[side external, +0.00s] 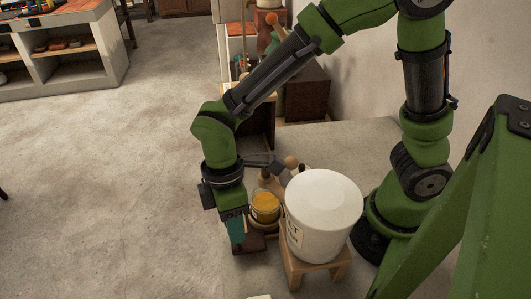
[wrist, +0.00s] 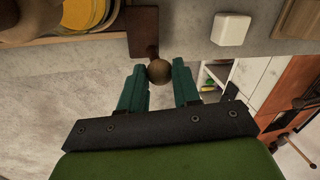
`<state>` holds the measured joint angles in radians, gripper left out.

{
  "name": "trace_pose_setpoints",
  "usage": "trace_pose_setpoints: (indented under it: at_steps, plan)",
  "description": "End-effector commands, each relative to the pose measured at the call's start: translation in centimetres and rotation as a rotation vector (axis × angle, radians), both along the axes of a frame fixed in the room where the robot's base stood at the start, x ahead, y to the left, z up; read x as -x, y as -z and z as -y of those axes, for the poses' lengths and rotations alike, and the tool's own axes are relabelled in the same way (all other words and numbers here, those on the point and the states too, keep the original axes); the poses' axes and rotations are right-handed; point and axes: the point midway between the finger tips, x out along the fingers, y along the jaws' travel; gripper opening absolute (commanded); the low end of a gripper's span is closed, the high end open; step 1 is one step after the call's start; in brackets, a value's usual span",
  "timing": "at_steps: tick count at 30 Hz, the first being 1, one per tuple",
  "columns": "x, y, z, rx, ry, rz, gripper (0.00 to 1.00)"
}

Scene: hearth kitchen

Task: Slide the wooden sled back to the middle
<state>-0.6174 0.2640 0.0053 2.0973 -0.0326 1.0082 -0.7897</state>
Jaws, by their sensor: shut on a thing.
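The wooden sled looks like a dark brown flat board (wrist: 143,18) with a short stem and a round knob (wrist: 158,71) at its end. In the side view a dark brown piece (side external: 252,243) shows low beside my fingers, partly hidden by them. My gripper (side external: 237,240) points down there. In the wrist view my gripper (wrist: 160,74) has its two teal fingers on either side of the knob, shut on it.
A yellow-filled container (side external: 265,207) stands just right of my gripper. A large white bucket (side external: 322,212) on a wooden stool (side external: 316,270) is close on the right. A white block (wrist: 231,29) lies nearby. Open floor (side external: 120,190) is on the left.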

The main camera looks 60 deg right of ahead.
Motion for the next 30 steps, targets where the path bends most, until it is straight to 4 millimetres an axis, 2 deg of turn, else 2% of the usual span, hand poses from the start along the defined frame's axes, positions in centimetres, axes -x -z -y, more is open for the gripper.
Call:
trace_pose_setpoints:
  at_steps: [7,10,21,25,30]
  plan:
    - [-0.1,0.0,0.0,-0.001,0.000,0.001,0.00]
    - [-0.8,0.0,0.7,0.001,0.005,0.001,0.00]
    - [-7.7,0.0,7.5,-0.001,0.007,0.003,0.00]
    - [-9.0,-0.1,8.8,0.000,0.003,0.004,0.00]
    - [-9.3,-0.1,9.2,-0.002,-0.001,0.003,0.00]
